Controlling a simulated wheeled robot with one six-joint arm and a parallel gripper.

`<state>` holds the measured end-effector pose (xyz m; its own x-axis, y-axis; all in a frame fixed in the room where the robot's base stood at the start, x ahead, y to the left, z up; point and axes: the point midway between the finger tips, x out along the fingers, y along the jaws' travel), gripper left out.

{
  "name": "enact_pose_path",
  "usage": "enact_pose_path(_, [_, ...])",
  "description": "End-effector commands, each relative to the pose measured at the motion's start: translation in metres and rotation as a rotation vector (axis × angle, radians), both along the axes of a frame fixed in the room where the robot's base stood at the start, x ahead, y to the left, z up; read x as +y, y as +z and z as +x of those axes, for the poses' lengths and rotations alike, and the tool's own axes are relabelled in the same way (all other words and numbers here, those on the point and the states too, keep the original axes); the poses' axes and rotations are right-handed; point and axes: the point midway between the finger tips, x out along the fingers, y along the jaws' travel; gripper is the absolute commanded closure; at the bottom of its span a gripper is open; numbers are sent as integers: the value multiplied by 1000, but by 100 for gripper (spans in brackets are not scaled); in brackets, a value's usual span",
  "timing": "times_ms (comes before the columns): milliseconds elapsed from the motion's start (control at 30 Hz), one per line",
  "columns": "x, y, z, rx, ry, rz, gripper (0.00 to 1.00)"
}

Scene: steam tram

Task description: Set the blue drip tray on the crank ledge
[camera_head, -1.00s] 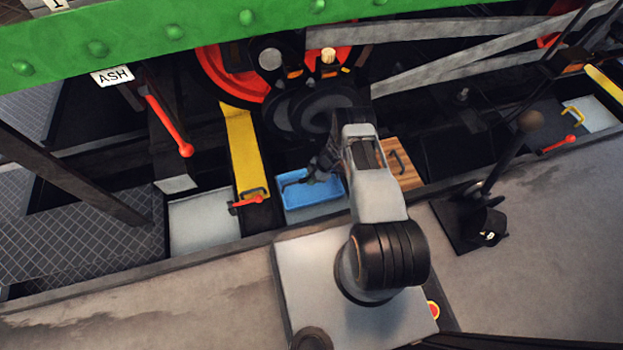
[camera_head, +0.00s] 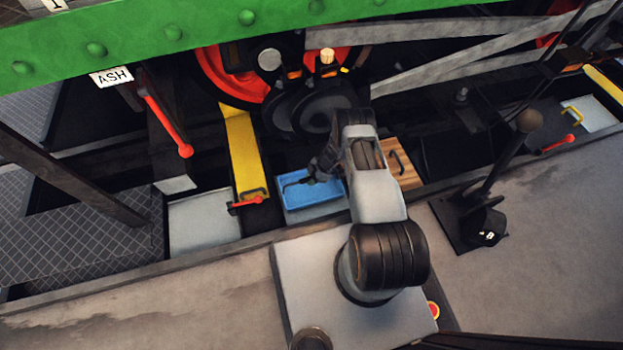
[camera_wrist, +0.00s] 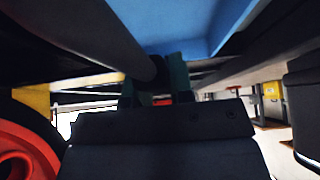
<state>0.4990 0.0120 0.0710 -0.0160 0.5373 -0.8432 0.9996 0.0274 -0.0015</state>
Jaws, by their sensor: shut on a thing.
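The blue drip tray (camera_head: 315,194) is at the middle of the head view, between a yellow bar and a wooden block. My gripper (camera_head: 317,178) is at the tray's far side, shut on it; my arm partly hides the tray's right end. In the wrist view the tray's blue side (camera_wrist: 190,25) fills the top, with a dark bar crossing beside the gripper fingers (camera_wrist: 160,88). A pale ledge (camera_head: 312,215) shows just below the tray's near edge. I cannot tell whether the tray touches it, or whether this is the crank ledge.
A yellow bar (camera_head: 243,150) with a red handle (camera_head: 247,203) stands left of the tray. A wooden block (camera_head: 400,165) with a dark handle is close on the right. Dark round crank parts (camera_head: 320,112) and a red wheel (camera_head: 212,75) lie behind.

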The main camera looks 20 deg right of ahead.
Motion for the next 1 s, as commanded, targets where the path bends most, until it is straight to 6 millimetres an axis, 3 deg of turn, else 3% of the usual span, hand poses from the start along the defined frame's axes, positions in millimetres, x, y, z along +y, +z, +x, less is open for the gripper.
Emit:
enact_pose_path(100, [0,-1,1,-1,0,0,100])
enact_pose_path(133, [0,-1,1,-1,0,0,78])
enact_pose_path(433, [0,-2,0,0,0,0,49])
enact_pose_path(1000, [0,-1,0,0,0,0,49])
